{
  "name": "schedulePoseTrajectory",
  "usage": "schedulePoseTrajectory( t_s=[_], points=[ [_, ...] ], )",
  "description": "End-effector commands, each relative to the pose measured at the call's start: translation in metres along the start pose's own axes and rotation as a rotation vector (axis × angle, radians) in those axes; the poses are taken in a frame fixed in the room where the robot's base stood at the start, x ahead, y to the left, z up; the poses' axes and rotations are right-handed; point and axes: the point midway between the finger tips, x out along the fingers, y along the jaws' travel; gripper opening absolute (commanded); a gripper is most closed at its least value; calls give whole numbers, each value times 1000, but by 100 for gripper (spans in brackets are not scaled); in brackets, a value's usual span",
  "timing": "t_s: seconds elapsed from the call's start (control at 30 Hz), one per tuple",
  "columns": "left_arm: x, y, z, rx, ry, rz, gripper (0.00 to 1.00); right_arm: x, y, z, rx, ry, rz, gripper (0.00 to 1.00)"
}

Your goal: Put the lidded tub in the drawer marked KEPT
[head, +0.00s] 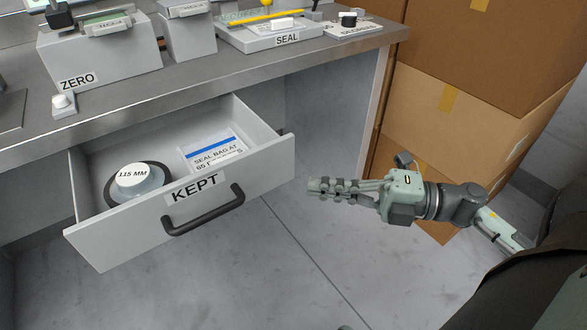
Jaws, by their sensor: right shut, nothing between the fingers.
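The drawer marked KEPT (105,245) is pulled out below the bench top, with its black handle on the front. Inside it at the left stands a round, pale see-through piece with a white top reading 115 MM (132,172), within or on a dark ring. To its right in the drawer is a pale boxy item with a blue-striped label reading SEAL BAG AT 65 (213,148). I cannot tell for certain which of the two is the lidded tub. My right gripper (322,188) is shut and empty, right of the drawer front and apart from it. My left gripper is out of view.
The steel bench top (190,88) carries a grey unit marked ZERO (110,62), a small white knob block (63,103) and a SEAL station (265,35). Cardboard boxes (470,100) are stacked at the right. The floor before the drawer is clear.

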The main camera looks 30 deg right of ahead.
Motion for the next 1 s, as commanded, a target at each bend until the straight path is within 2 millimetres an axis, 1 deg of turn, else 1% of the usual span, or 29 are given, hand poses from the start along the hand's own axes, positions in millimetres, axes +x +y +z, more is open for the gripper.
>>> schedulePoseTrajectory(
  t_s=[0.03, 0.13, 0.2, 0.3, 0.5, 0.87, 1.0],
  points=[
    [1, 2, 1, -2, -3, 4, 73, 12, 3, 0, -4, 4, 3, 0],
    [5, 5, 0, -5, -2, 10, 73, 32, 2, 0, -2, 3, 3, 0],
    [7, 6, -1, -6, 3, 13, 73, 39, 1, 11, -5, 1, 1, 0],
    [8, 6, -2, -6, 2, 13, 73, 48, 1, 20, -2, 0, 2, 0],
    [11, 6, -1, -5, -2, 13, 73, 56, 0, 28, -1, 0, 1, 0],
    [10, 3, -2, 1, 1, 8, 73, 56, 0, 28, 1, 0, 1, 0],
    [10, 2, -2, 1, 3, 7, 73, 60, 0, 33, 0, 0, 0, 0]
  ],
)
